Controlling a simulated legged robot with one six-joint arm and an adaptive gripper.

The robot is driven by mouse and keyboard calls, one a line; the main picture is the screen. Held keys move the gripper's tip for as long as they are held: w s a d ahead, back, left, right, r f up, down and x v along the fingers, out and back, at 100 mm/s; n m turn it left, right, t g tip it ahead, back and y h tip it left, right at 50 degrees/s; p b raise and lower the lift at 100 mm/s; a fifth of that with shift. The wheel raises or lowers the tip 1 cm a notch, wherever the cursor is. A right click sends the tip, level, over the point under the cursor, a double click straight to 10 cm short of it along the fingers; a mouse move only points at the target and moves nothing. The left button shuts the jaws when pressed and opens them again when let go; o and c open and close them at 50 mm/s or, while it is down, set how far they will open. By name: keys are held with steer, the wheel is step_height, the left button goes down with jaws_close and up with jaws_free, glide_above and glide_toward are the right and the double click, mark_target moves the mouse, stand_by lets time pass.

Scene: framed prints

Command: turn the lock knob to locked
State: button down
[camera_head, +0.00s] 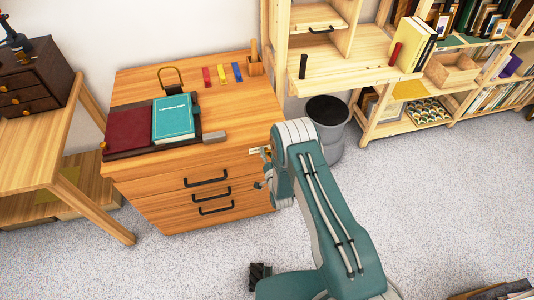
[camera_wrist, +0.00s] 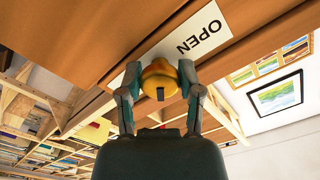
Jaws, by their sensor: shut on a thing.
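The lock knob (camera_wrist: 160,79) is a round yellow knob with a dark slot, seen in the wrist view in front of a white label plate (camera_wrist: 205,33) that reads "OPEN". The plate is on the wooden front of the drawer cabinet (camera_head: 160,208). My gripper (camera_wrist: 158,84) is shut on the knob, with one finger on each side of it. In the head view my gripper (camera_head: 266,168) is at the right end of the cabinet's front, and my arm hides the knob there. Part of the plate is hidden behind the knob and fingers.
Black drawer handles (camera_head: 206,179) stick out left of my gripper. A teal book (camera_head: 173,119), a dark red book (camera_head: 129,130) and a grey block (camera_head: 214,137) lie on the cabinet top. A dark bin (camera_head: 327,112) stands behind my arm. The carpet in front is mostly clear.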

steer(key=shift+c, duration=1.5)
jaws_free()
steer(key=shift+f, duration=0.2)
steer(key=shift+o, duration=0.2)
steer(key=shift+r, duration=0.1)
steer(key=v, duration=1.2)
